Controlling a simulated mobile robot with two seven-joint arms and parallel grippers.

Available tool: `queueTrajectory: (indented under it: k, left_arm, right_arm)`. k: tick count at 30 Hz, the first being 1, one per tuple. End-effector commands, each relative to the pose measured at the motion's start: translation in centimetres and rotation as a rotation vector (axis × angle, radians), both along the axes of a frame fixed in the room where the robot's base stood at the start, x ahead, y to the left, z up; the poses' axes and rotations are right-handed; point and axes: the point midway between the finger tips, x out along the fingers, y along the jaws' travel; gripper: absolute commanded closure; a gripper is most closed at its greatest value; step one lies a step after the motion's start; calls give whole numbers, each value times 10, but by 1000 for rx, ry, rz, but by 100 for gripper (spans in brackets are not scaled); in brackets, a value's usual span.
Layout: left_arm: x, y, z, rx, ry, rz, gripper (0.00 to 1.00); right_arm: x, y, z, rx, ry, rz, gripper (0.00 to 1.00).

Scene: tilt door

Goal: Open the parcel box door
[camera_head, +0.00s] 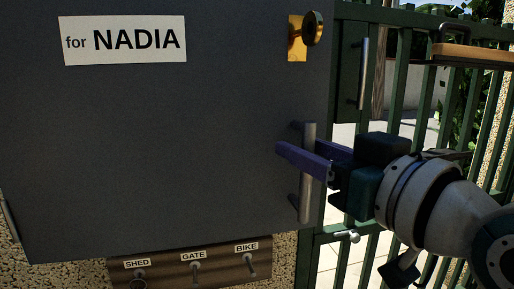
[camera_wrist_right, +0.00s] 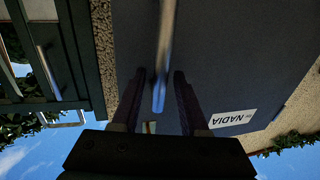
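The dark grey parcel box door (camera_head: 170,130) fills the left of the head view, with a "for NADIA" label (camera_head: 124,40). It looks shut. A vertical metal bar handle (camera_head: 307,200) is at its right edge, and a brass knob on a brass plate (camera_head: 298,42) is above. My right gripper (camera_head: 291,138) has its purple fingers on either side of the handle. In the right wrist view the handle (camera_wrist_right: 164,50) runs between the fingers (camera_wrist_right: 160,80), with a gap on both sides. My left gripper is out of view.
A wooden key board (camera_head: 220,266) with SHED, GATE and BIKE hooks is on the pebbled wall below the box. A green barred gate (camera_head: 398,90) stands behind my right arm. A wooden-topped bar or shelf (camera_head: 472,54) is at the upper right.

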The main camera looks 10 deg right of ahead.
Motion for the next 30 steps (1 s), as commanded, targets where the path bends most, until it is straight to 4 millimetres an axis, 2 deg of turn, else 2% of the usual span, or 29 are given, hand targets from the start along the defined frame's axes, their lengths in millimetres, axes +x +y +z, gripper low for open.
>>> queueTrajectory:
  k: [1,11,30]
  left_arm:
    - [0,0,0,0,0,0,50]
    - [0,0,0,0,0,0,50]
    - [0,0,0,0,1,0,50]
  right_arm:
    - [0,0,0,0,0,0,63]
    - [0,0,0,0,0,0,100]
    - [0,0,0,0,-1,0,100]
